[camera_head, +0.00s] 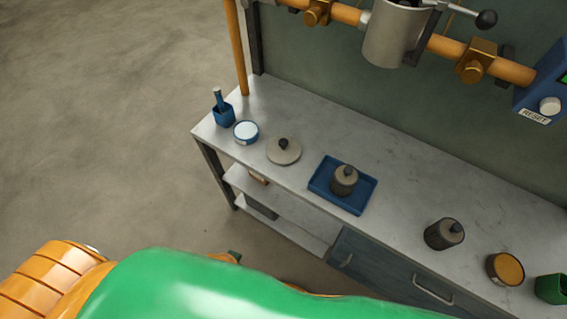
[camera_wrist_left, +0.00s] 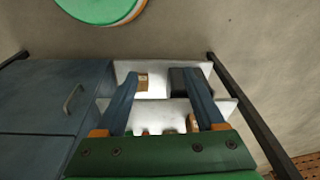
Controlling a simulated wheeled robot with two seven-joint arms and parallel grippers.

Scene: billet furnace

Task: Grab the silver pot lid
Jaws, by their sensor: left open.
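The silver pot lid (camera_head: 284,152) is a flat, round, greyish disc with a dark knob on top. It lies on the worktop near its left end in the head view, between a white-topped round tin and a blue tray. My left gripper (camera_wrist_left: 162,78) is open and empty in the left wrist view, its two blue fingers spread in front of the shelves under the worktop. In the head view my green arm hides most of it. The lid does not show in the wrist view. My right gripper is not in view.
An orange post (camera_head: 237,50) stands at the back-left corner. The floor at left is clear.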

